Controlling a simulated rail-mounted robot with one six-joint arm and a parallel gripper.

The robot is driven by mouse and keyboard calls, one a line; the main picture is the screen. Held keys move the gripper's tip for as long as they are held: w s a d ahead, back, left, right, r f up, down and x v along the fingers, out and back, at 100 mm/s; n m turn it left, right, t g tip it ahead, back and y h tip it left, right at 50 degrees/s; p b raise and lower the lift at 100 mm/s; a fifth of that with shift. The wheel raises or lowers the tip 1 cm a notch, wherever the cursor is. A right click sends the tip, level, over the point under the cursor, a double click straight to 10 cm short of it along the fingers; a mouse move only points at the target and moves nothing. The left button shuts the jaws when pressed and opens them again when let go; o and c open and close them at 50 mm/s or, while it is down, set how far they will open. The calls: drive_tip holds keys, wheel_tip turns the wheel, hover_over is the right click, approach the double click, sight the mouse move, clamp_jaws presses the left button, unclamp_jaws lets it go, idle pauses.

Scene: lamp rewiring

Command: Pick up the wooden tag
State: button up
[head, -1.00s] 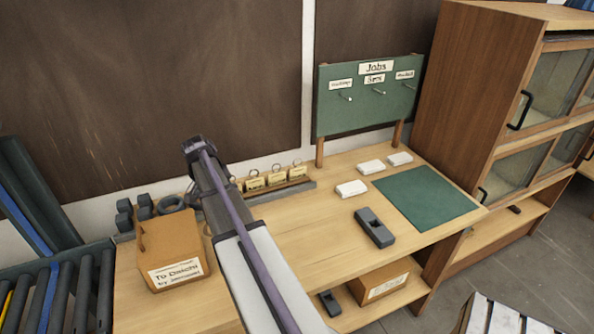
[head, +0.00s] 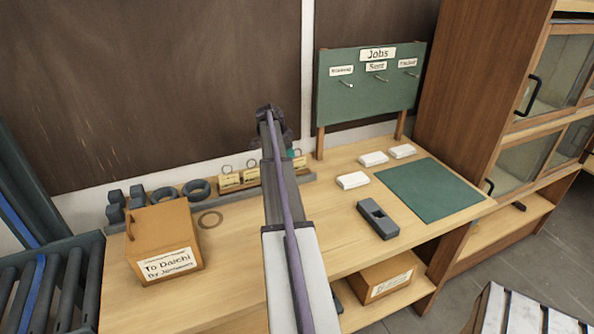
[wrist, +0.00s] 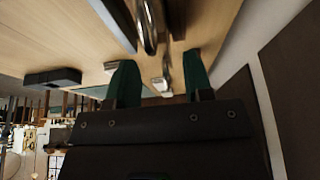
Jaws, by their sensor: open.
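Pale wooden tags with wire rings stand in a grey rack (head: 237,193) at the back of the bench. Two tags (head: 230,181) show left of my arm, and part of another tag (head: 300,162) shows to its right. My arm hides the rack's middle. In the head view my gripper is mostly hidden, with a bit of green finger (head: 291,154) showing by the rack. In the wrist view my gripper (wrist: 160,80) is open, its green fingers apart. A shiny metal ring (wrist: 148,25) is close to the camera; I cannot tell which tag it belongs to.
A box labelled "To Daichi" (head: 165,262), dark rings (head: 197,188) and small weights stand left. A green hook board (head: 368,88) stands at the back right. White blocks (head: 352,180), a grey block (head: 377,219) and a green mat (head: 428,189) lie right.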

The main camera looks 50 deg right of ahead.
sight(297, 160)
drive_tip(key=b+x, duration=0.4)
drive_tip(key=x, duration=0.1)
drive_tip(key=shift+w+f, duration=0.15)
drive_tip(key=shift+r, duration=0.25)
clamp_jaws()
